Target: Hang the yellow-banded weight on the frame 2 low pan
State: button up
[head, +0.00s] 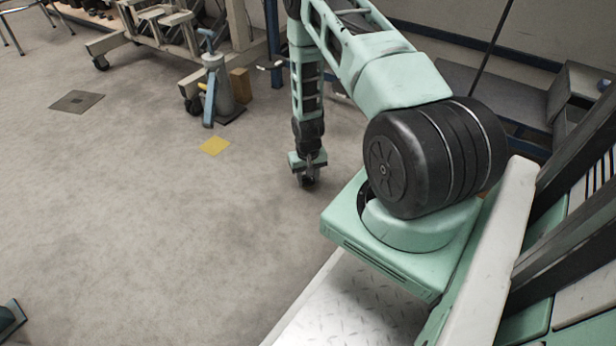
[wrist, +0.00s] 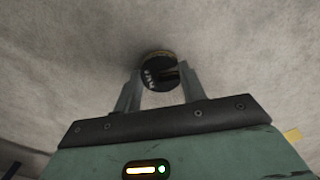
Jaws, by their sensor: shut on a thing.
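My gripper (head: 307,180) hangs low over the grey floor at the end of my arm, left of my base in the head view. In the wrist view its two fingers (wrist: 160,92) are shut on a dark round weight (wrist: 158,72). The weight has a thin yellowish rim and a slot in its face, with pale marks too small to read. In the head view the weight is a small dark shape at the fingertips, and its band cannot be made out. I cannot identify frame 2 or its low pan in either view.
A yellow square (head: 215,145) lies on the floor left of my gripper. Behind it stand a blue-grey jack (head: 218,88) and a brown block (head: 240,85). A beige wheeled frame (head: 140,30) is at the back. The floor at left is mostly clear around a drain plate (head: 77,101).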

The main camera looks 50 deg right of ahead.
jog(key=shift+f, duration=0.45)
dwell(0.4)
jog(key=o, duration=1.1)
jog(key=shift+c, duration=0.2)
notch_tip(320, 180, up, 17)
jog(key=p, duration=1)
jog(key=shift+r, duration=0.2)
